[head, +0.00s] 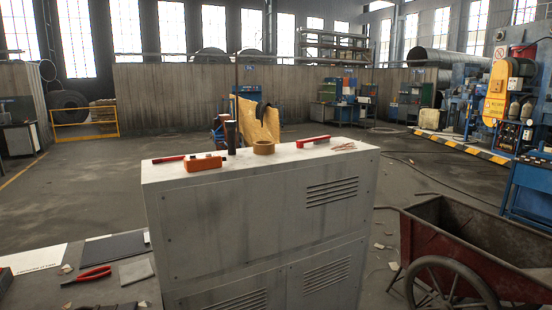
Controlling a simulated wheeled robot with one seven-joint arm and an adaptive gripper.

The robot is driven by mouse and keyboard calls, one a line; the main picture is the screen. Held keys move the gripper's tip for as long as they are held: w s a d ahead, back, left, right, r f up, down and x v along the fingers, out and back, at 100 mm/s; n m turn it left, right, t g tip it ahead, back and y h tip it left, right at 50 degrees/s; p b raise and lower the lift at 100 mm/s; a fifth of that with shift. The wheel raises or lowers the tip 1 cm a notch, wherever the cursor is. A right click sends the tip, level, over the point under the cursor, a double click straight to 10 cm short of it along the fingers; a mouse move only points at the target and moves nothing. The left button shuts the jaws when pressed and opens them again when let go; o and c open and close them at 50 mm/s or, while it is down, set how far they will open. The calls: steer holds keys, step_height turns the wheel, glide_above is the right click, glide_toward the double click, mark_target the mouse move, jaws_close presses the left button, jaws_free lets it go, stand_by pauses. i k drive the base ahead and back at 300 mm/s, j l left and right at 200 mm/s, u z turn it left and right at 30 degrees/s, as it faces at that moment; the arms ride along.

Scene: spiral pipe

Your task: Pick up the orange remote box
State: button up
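The orange remote box (202,163) lies on the top of a grey metal cabinet (260,210), near its front left edge. It is a small, flat orange block and its top and front side are visible. A red tool (169,158) lies just to its left, and a dark upright cylinder (231,137) stands to its right. My gripper is not in view.
A roll of brown tape (263,147) and a red-handled item (313,141) also lie on the cabinet. A low table with red pliers (95,273) is at the lower left. A red cart (470,250) stands at the right. Open floor lies behind.

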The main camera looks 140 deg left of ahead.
mark_target(201, 163)
steer(key=u, duration=4.6)
steer(key=i+u, duration=0.2)
steer(key=k, duration=0.1)
